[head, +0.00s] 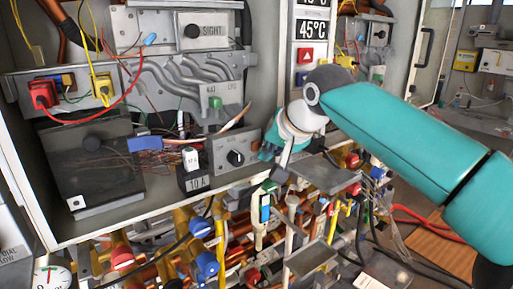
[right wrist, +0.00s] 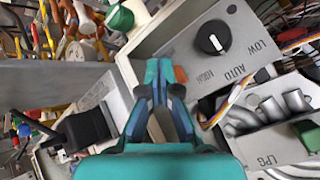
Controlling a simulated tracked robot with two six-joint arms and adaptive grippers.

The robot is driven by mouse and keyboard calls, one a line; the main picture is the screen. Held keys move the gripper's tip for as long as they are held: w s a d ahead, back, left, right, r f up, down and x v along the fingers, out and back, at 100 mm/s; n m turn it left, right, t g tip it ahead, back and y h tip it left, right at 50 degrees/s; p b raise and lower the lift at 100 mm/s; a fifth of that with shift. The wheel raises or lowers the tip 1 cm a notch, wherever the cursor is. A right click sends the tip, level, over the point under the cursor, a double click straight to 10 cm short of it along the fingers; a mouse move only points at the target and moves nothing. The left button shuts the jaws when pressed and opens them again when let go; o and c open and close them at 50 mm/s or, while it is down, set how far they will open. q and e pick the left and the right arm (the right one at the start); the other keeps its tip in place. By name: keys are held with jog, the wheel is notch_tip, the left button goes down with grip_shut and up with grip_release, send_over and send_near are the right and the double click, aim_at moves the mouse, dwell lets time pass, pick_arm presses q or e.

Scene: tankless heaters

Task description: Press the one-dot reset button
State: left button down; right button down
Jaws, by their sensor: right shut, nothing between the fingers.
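No button with a single dot can be made out in either view. My right gripper (head: 268,150) is shut and empty, at the right end of a grey box with a black knob (head: 236,157). In the right wrist view the fingertips (right wrist: 163,72) overlap the face of this knob box (right wrist: 155,45), labelled LOW, AUTO and HIGH. A small orange-brown piece (right wrist: 180,74) shows beside the tips, partly hidden by them. Whether the tips touch the box I cannot tell. A green button (head: 215,102) sits on the LPG panel above. My left gripper is not in view.
Bundled wires (head: 240,118) run close above the knob box. A black switch block marked 10 A (head: 195,180) stands left of it. Pipes and valves (head: 205,265) crowd the space below. A 45°C display (head: 312,30) is up to the right.

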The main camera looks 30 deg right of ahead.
jog(key=shift+w+r+p, duration=0.1)
jog(key=shift+w+p, duration=0.2)
jog(key=shift+p, duration=0.05)
jog(key=shift+w, duration=0.1)
jog(key=shift+w+p, duration=0.3)
jog(key=shift+w, duration=0.15)
dwell(0.8)
jog(key=shift+s, duration=0.15)
dwell(0.3)
jog(key=shift+s+b, duration=0.45)
jog(key=shift+s, duration=0.3)
